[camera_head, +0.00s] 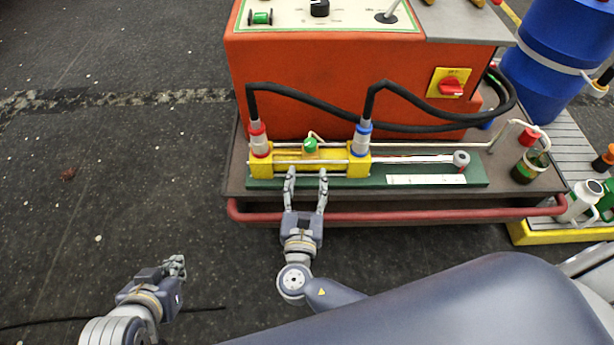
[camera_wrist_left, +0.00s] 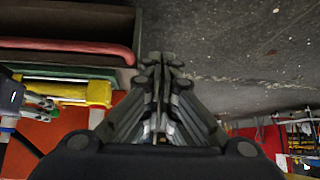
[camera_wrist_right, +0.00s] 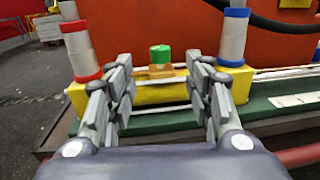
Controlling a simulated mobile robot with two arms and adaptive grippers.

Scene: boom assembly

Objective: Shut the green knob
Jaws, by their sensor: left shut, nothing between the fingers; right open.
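The green knob (camera_head: 310,145) sits on top of the yellow block (camera_head: 330,157), between the red-ringed and blue-ringed hose fittings. In the right wrist view the knob (camera_wrist_right: 160,54) shows between my open fingers, beyond them. My right gripper (camera_head: 307,172) is open and empty at the front edge of the yellow block, short of the knob. My left gripper (camera_head: 176,264) is shut and empty, low at the left over the floor. It also shows shut in the left wrist view (camera_wrist_left: 160,62). The knob's exact turn is too small to tell.
The red-ringed fitting (camera_head: 259,139) and blue-ringed fitting (camera_head: 362,138) stand on either side of the knob, with black hoses (camera_head: 428,105) rising behind. The orange cabinet (camera_head: 310,85) is behind. A red rail (camera_head: 400,216) runs along the cart's front.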

